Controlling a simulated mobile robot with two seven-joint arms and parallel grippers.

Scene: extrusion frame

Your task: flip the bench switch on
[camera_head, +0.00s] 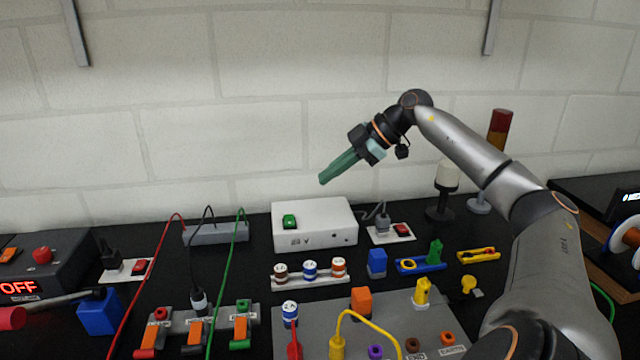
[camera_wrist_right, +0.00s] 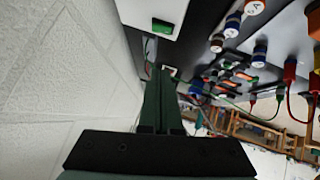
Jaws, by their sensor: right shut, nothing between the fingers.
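A dark box (camera_head: 45,262) at the far left has a red button (camera_head: 42,254), an orange part (camera_head: 9,255) and a lit red OFF display (camera_head: 18,287). A white box (camera_head: 314,226) stands at the back middle with a green switch (camera_head: 289,221) on top; the green switch also shows in the right wrist view (camera_wrist_right: 161,27). I cannot tell which is the bench switch. My right gripper (camera_head: 323,180), with green fingers, is shut and empty. It points down and left in the air above the white box, apart from it. My left gripper is out of view.
Socket plates with red switches stand at left (camera_head: 127,269) and right (camera_head: 391,233) of the white box. Red, black and green cables rise over the left half. A grey panel (camera_head: 300,345) with plugs fills the front middle.

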